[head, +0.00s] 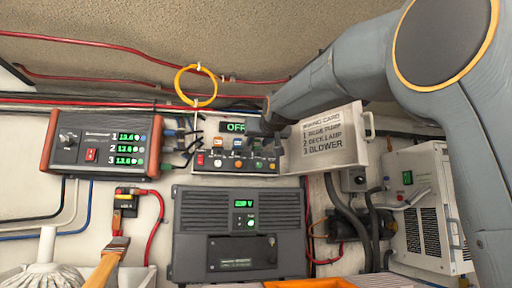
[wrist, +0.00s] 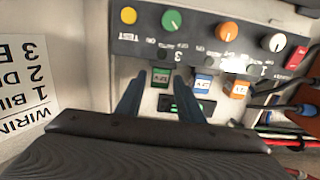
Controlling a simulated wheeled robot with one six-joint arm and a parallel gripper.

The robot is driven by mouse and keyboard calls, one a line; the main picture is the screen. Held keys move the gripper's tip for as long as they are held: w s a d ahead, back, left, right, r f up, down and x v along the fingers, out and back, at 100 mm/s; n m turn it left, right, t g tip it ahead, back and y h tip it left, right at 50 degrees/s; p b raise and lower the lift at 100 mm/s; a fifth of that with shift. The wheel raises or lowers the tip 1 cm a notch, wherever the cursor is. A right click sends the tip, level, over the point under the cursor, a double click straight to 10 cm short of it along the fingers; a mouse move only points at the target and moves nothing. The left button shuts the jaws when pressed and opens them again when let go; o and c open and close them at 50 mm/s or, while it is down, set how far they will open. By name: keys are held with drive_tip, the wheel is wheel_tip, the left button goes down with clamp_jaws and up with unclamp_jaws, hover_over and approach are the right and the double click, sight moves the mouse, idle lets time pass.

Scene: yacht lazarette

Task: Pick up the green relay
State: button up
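The green relay (wrist: 161,77) sits in the panel (wrist: 225,45) in the wrist view, which shows the panel upside down. My gripper (wrist: 159,88) is open, with one finger on each side of the green relay and a visible gap to both. Whether the fingertips reach past its face is hard to tell. In the head view my gripper (head: 262,128) is in front of the panel (head: 205,178) and hides the green relay.
A blue relay (wrist: 203,84) and an orange relay (wrist: 236,89) stand beside the green one. A row of knobs (wrist: 172,20) and a red switch (wrist: 297,57) are close by. The wiring card (head: 328,140) hangs right of my gripper. Cables (head: 190,140) run at the panel's left.

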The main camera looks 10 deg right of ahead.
clamp_jaws()
drive_tip(key=shift+r, duration=0.1)
drive_tip(key=s+r+b, duration=0.3)
drive_tip(key=s+b, duration=0.7)
drive_tip(key=s, duration=0.8)
drive_tip(key=shift+r+b, duration=0.15)
drive_tip(key=shift+b, duration=0.15)
